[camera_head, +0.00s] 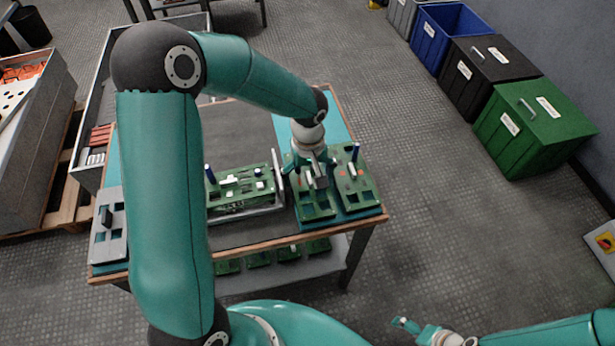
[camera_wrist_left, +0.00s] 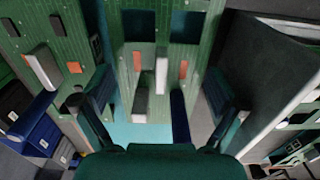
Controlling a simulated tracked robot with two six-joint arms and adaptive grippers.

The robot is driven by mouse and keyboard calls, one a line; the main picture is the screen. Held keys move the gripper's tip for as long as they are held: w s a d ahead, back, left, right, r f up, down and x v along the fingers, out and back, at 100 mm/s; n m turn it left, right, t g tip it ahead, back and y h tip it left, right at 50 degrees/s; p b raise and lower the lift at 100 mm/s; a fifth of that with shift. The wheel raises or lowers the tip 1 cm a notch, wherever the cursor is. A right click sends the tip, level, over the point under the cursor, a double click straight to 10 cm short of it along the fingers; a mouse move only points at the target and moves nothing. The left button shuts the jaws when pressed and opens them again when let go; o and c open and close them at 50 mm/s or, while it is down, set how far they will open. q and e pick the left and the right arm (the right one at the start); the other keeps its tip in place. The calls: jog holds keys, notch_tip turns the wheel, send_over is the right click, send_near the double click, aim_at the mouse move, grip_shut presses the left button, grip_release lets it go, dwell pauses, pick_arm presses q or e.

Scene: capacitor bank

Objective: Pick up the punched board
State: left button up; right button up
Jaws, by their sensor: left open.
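The nearer-to-centre punched board (camera_head: 318,208) is under my left gripper (camera_head: 309,176), which is open. In the left wrist view this board (camera_wrist_left: 150,42) lies between the spread fingers of the gripper (camera_wrist_left: 163,105). It carries grey and white blocks, orange pieces and a dark blue post. The second green board (camera_head: 356,188) is to its right; it shows at the left of the wrist view (camera_wrist_left: 65,25). My right gripper (camera_head: 420,331) is low at the right, small and partly cropped; its jaws are unclear.
A green board in a metal frame (camera_head: 240,187) stands left of the gripper. A grey plate with square holes (camera_head: 108,232) lies at the table's left end. Several green boards (camera_head: 260,259) lie on the lower shelf. Coloured bins (camera_head: 535,125) stand on the floor at right.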

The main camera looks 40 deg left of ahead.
pick_arm(q)
jog(key=c, duration=0.9)
